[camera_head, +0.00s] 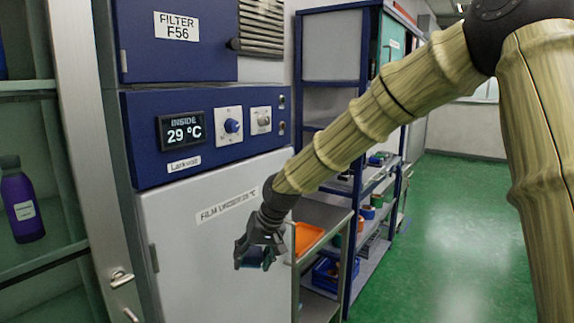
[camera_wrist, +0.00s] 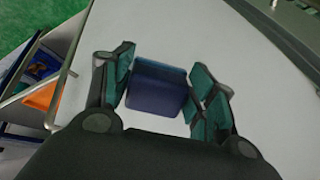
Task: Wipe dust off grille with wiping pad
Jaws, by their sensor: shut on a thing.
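My gripper (camera_head: 259,253) hangs in front of the white lower door of the machine, shut on a small dark blue block, which I take to be the wiping pad (camera_wrist: 157,86). In the wrist view the pad sits between the two teal-lined fingers, with a lighter blue strip along its far edge. The grille (camera_head: 261,27) is a dark slatted panel at the top, right of the blue filter box, well above my gripper. Dust on it cannot be made out at this size.
The machine's blue control panel (camera_head: 205,133) is above my gripper. An orange tray (camera_head: 306,237) lies on a metal cart to the right, beside a blue shelf rack (camera_head: 299,90). A glass-door cabinet with a purple bottle (camera_head: 22,203) is at left. Green floor is open at right.

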